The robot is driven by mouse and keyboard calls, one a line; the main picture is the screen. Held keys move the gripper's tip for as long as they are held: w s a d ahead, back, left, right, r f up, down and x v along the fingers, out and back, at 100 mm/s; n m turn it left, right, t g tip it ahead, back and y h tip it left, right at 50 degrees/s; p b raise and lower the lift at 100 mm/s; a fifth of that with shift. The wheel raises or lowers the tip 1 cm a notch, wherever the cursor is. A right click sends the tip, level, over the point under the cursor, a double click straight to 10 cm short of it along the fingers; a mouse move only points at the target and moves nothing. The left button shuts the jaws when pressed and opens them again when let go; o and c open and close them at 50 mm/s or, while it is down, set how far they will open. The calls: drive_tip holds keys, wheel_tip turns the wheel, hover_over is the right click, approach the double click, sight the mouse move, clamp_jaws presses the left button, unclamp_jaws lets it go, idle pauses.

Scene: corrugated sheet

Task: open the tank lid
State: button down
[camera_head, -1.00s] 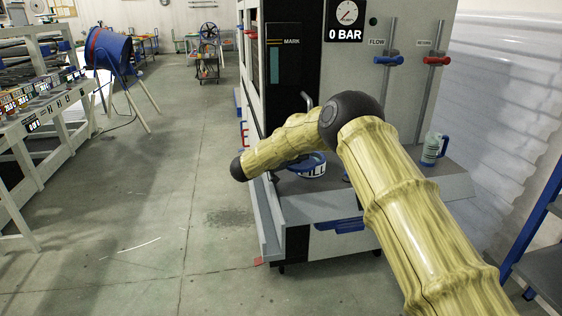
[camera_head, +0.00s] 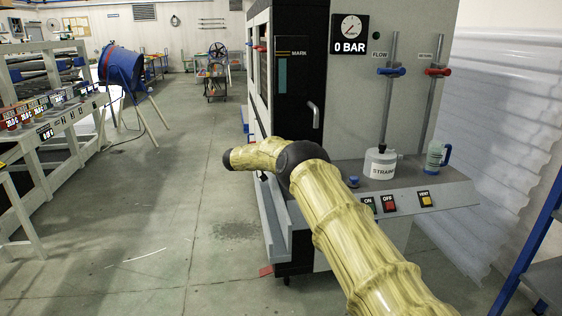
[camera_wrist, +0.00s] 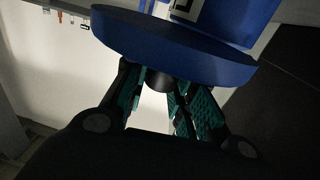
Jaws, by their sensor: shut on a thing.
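In the wrist view, a wide blue round lid (camera_wrist: 175,48) spans the top. A short dark knob (camera_wrist: 158,82) stands out from its near face. My gripper (camera_wrist: 162,86) has its teal-padded fingers closed around that knob. Behind the lid is a blue body (camera_wrist: 235,18) with part of a white and black label, cut off by the picture's top edge. I cannot tell whether the lid sits on it or is apart. In the head view, my gripper, the lid and the tank are hidden behind my arm.
A blue ladder-like frame (camera_head: 530,230) is at right. The floor (camera_head: 190,245) to the left is clear.

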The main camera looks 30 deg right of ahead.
drive_tip(key=shift+s+d, duration=0.1)
drive_tip(key=shift+d, duration=0.1)
drive_tip(key=c, duration=1.1)
unclamp_jaws()
drive_tip(key=shift+c, duration=0.2)
drive_tip(key=shift+a, duration=0.1)
drive_tip(key=shift+v, duration=3.8)
